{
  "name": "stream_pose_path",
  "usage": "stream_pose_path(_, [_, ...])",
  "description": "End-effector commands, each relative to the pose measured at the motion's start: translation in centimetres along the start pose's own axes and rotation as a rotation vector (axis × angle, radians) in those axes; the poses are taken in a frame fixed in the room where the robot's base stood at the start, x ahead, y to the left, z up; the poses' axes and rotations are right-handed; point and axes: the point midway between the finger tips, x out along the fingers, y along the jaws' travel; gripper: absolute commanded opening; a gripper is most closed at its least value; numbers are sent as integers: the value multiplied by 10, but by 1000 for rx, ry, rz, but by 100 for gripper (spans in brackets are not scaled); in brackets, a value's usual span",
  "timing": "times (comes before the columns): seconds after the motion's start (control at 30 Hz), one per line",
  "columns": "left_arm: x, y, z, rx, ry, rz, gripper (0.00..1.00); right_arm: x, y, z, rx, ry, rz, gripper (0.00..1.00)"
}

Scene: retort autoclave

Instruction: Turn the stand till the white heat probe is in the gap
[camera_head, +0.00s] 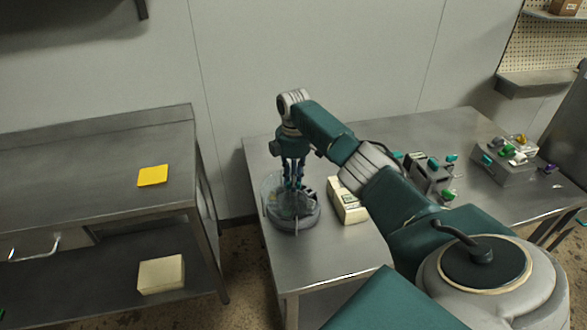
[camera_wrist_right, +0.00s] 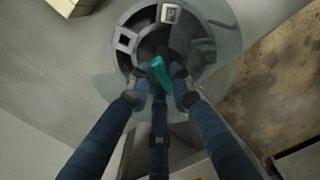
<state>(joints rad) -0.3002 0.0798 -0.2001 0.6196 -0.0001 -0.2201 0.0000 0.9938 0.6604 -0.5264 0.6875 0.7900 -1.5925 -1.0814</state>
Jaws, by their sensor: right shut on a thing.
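The stand (camera_head: 292,219) is a round grey base with a clear curved shield, on the front left part of the right-hand metal table. It also shows in the right wrist view (camera_wrist_right: 208,48). My right gripper (camera_head: 293,184) points down into it from above. In the right wrist view its blue fingers close on a teal handle (camera_wrist_right: 158,70) near the middle of the stand. A small white square piece (camera_wrist_right: 170,13) sits on the ring, and a pale square frame with a dark centre (camera_wrist_right: 126,41) is left of it. I cannot tell which part is the white heat probe or the gap.
A cream box-shaped device (camera_head: 348,203) stands close right of the stand. Grey blocks with coloured knobs (camera_head: 430,180) are farther right. The left table (camera_head: 90,175) carries a yellow sheet (camera_head: 153,176); a cream box (camera_head: 161,274) is on its lower shelf.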

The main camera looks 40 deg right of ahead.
Motion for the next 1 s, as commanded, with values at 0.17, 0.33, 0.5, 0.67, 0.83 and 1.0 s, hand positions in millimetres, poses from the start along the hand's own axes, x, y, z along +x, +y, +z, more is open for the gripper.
stream_pose_path(0.17, [0, 0, 0, 0, 0, 0, 29, -3, 2, -1, -88, 3, 7, 0])
stream_pose_path(0.33, [0, 0, 0, 0, 1, 0, 29, -3, 2, -2, -172, 4, 7, 0])
stream_pose_path(0.5, [1, 0, 0, 0, 1, 0, 29, -3, 2, -3, -258, 4, 8, 0])
stream_pose_path(0.67, [1, 0, -1, 0, 1, 0, 29, -3, 2, -3, -338, 4, 8, 0])
stream_pose_path(0.83, [2, 0, -1, 0, 1, 0, 29, -3, 2, -3, -423, 3, 9, 0])
stream_pose_path(1.0, [2, 0, -1, 0, 1, 0, 29, -3, 2, -4, -509, 3, 9, 0])
